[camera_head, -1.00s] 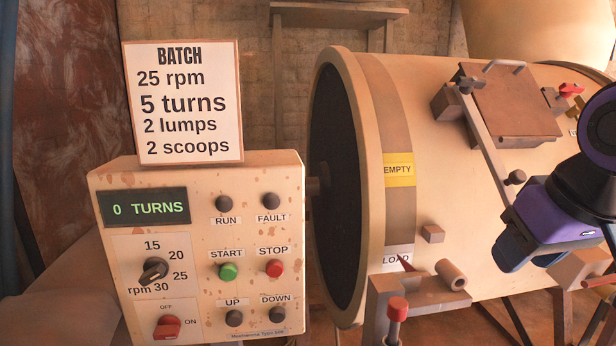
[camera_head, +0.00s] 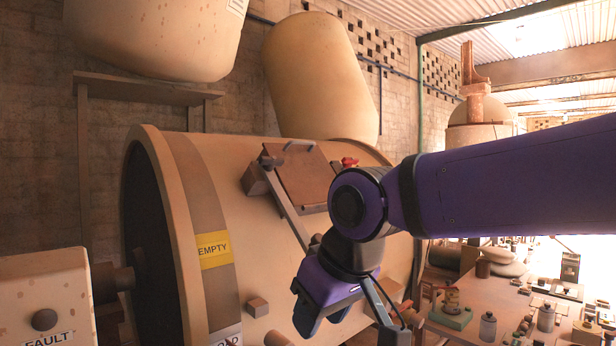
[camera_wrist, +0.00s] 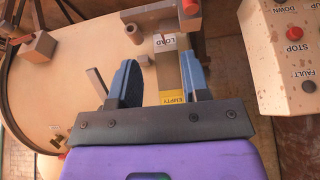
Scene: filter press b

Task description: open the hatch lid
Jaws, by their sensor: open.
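The hatch lid (camera_head: 308,180) is a brown square plate lying shut on top of the large cream drum (camera_head: 245,200), with a grey handle (camera_head: 298,143) on its far edge. A long bar (camera_head: 288,212) runs along the lid's left side down to a dark knob. A red-handled catch (camera_head: 349,161) sits at its far right. My gripper (camera_head: 310,318) hangs in front of the drum, below and apart from the lid. In the wrist view my gripper (camera_wrist: 160,82) is open and empty, facing the drum's labels; the lid does not show there.
The control box (camera_head: 45,300) stands at the left and also shows in the wrist view (camera_wrist: 285,60). A small block (camera_head: 257,307) sticks out of the drum. A cluttered workbench (camera_head: 490,295) is at the right. A cream vessel (camera_head: 320,75) stands behind the drum.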

